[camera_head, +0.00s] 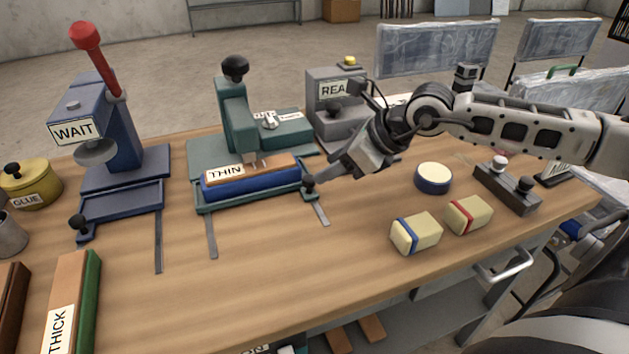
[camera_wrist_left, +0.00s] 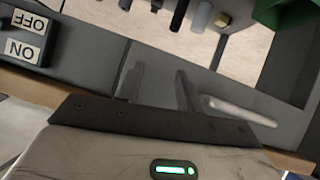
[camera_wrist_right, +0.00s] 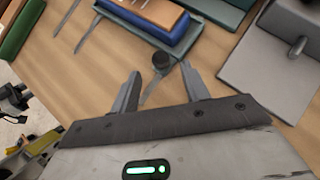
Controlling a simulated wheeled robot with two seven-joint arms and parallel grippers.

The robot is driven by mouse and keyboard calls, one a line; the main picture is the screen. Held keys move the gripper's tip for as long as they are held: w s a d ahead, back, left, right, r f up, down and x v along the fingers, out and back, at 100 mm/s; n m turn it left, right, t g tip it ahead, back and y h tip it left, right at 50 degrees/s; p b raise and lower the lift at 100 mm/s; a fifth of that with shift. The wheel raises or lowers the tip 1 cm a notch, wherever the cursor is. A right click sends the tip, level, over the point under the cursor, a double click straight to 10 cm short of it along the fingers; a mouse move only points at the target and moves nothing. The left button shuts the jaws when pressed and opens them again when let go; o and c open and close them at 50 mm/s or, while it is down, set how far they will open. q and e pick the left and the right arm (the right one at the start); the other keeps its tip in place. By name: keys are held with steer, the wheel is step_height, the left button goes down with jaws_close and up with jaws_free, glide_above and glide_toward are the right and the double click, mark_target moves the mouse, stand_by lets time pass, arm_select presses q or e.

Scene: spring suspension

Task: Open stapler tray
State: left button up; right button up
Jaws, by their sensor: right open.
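The green stapler (camera_head: 236,115) stands mid-table, with a black knob on top. At its front is a green tray (camera_head: 255,197) with a blue block (camera_head: 250,184) and a brown piece marked THIN (camera_head: 262,168) on it. A small black knob (camera_head: 308,182) sits at the tray's right front corner; it also shows in the right wrist view (camera_wrist_right: 162,61). My right gripper (camera_wrist_right: 159,72) is open, its fingertips close to either side of that knob; contact cannot be told. My left gripper (camera_wrist_left: 160,70) is open and empty, outside the head view, near a grey surface.
A blue WAIT press (camera_head: 110,130) with a red handle stands left, a grey machine (camera_head: 335,105) behind right. Two cream blocks (camera_head: 416,232) and a round tin (camera_head: 433,178) lie right. THICK pieces (camera_head: 70,300) lie front left. The front-middle table is clear. ON/OFF labels (camera_wrist_left: 25,35) show beside my left gripper.

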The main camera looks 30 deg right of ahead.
mark_target(310, 178)
steer(key=shift+p+x, duration=0.35)
steer(key=shift+x, duration=2.3)
